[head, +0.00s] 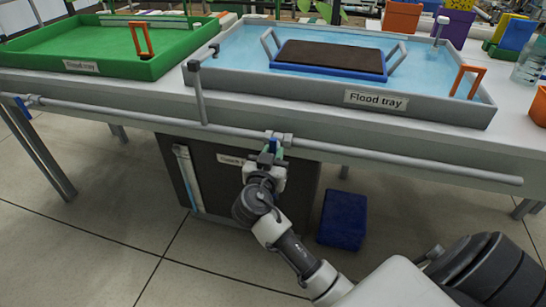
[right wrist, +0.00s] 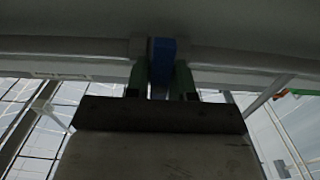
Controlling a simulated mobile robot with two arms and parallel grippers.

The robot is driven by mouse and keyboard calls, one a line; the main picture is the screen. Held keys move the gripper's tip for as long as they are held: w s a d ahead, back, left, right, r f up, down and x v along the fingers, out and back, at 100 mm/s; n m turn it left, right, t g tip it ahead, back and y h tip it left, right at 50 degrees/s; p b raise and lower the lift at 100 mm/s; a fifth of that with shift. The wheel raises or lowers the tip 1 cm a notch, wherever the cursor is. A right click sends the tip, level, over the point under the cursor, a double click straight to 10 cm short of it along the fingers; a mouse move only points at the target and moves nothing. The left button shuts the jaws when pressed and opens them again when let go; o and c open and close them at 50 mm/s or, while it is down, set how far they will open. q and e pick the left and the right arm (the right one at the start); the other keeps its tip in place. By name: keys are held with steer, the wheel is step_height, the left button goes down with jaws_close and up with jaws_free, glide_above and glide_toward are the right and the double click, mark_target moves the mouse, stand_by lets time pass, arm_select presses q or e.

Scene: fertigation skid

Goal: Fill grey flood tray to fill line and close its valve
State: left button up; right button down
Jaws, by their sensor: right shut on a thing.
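The grey flood tray (head: 340,97) stands on the bench and holds bluish water. A blue tray (head: 330,68) with dark fill and two grey handles sits in it. An orange bracket (head: 467,80) stands at its right end. A grey riser pipe (head: 200,95) bends over its left end. Below the bench edge, my right gripper (head: 272,152) is shut on the blue valve handle (right wrist: 162,58) on the pipe, with a finger on each side of it in the right wrist view. The fill line cannot be made out. My left gripper is not in view.
A green flood tray (head: 92,62) stands at left on the bench. The horizontal supply pipe (head: 400,160) runs along the bench front, with another blue handle (head: 24,105) at far left. A dark cabinet (head: 220,190) and a blue box (head: 343,218) stand below.

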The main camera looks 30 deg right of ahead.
stand_by(0.4)
steer(key=c, duration=1)
jaws_free()
steer(key=shift+c, duration=0.2)
steer(key=v, duration=1)
steer(key=shift+s+a, duration=0.25)
steer(key=shift+s, duration=0.1)
